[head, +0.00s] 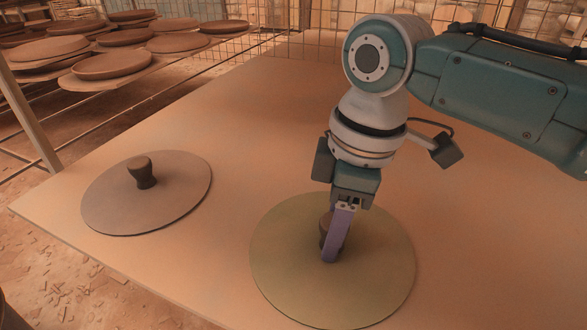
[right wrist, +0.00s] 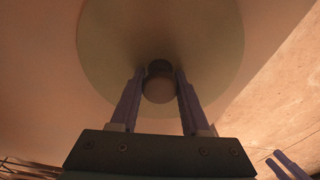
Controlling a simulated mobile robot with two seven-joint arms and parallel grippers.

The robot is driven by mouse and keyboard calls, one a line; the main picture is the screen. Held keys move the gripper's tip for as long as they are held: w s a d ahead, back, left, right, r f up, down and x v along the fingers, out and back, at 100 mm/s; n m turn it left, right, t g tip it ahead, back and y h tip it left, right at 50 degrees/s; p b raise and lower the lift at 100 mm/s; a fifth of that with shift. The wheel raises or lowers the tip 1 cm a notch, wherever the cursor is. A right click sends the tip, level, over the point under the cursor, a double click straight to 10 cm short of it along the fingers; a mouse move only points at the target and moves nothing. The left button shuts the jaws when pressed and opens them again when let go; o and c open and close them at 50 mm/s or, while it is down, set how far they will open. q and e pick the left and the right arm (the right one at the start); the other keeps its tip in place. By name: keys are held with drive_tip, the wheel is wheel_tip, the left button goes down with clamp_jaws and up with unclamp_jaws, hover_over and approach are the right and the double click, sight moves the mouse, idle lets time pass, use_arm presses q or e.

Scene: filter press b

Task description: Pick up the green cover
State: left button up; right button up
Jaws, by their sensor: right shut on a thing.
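The green cover (head: 282,261) is a flat, round, olive-green disc with a dark knob (right wrist: 159,88) at its middle. It lies level at the table, right of centre in the head view; I cannot tell whether there is a gap under it. My right gripper (head: 331,258) comes down from above and is shut on the knob, with one purple finger on each side in the right wrist view (right wrist: 157,82). Part of the knob is hidden behind a finger in the head view. Two purple fingers, seemingly my left gripper (right wrist: 284,160), show at the lower right of the right wrist view.
A second round cover (head: 180,192), greyish brown with a dark knob, lies on the table to the left. The table (head: 240,110) is bare behind and between the covers. A rack with several round discs (head: 112,64) stands at the back left, before a wire mesh (head: 270,30).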

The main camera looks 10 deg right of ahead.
clamp_jaws()
